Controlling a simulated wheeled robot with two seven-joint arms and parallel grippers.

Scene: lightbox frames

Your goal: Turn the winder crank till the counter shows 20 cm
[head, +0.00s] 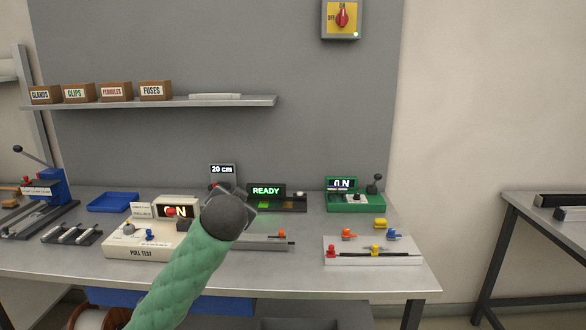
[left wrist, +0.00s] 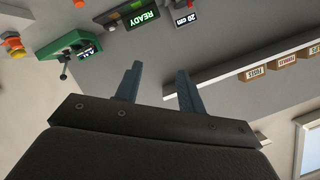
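The winder's counter (head: 222,169) reads "20 cm" in white on a dark display at the back of the bench. It also shows in the left wrist view (left wrist: 184,14), upside down at the top edge. My left gripper (head: 241,192), on a green-sleeved arm, is in front of the winder and hides most of its lower part in the head view. I cannot make out the crank. In the left wrist view the two fingers (left wrist: 159,69) are spread with nothing between them. My right gripper is in neither view.
A green "READY" display (head: 266,191) stands right of the counter. A green tester with a lever (head: 356,202) is further right. The white pull-test box (head: 150,240) and a blue tray (head: 113,202) lie left. A shelf (head: 190,102) with labelled boxes hangs above. A white wire board (head: 372,258) is front right.

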